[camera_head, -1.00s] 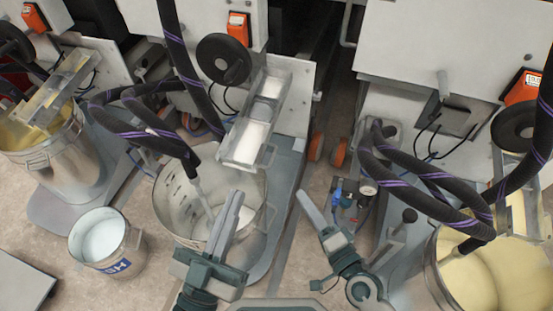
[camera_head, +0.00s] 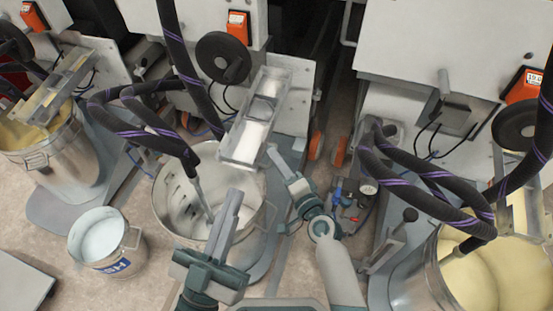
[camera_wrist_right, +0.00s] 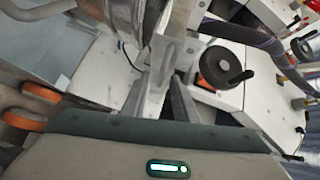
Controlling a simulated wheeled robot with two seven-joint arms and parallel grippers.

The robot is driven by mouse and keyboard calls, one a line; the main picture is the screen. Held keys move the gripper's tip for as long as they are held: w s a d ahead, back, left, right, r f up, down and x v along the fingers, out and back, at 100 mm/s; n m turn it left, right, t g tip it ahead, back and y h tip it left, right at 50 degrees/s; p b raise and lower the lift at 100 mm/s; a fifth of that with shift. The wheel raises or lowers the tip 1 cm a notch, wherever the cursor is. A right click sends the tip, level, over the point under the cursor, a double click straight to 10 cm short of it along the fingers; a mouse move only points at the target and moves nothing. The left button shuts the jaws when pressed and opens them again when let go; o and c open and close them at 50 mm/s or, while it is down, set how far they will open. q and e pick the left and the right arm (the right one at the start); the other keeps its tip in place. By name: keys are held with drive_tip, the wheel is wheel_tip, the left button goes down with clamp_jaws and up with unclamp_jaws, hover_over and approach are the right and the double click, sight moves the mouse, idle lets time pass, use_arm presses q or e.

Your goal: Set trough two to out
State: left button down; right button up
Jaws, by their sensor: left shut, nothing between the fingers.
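My right gripper (camera_head: 272,152) is at the right side of the trough's lower end. In the right wrist view, its fingers (camera_wrist_right: 158,82) stand apart, with the trough's metal and clear end (camera_wrist_right: 163,50) close in front of and between them. Whether they touch it cannot be told. My left gripper (camera_head: 232,205) is shut and empty in front of the bucket.
A black handwheel (camera_head: 222,58) is left of the trough, and a striped hose (camera_head: 160,130) hangs into the bucket. A small white-filled pail (camera_head: 100,240) stands on the floor at left. Machines with cream-filled buckets flank both sides; the right bucket (camera_head: 430,280) is near.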

drive_tip(key=shift+w+a, duration=0.2)
drive_tip(key=shift+w, duration=0.15)
clamp_jaws()
drive_tip(key=shift+f, duration=0.1)
idle(1.2)
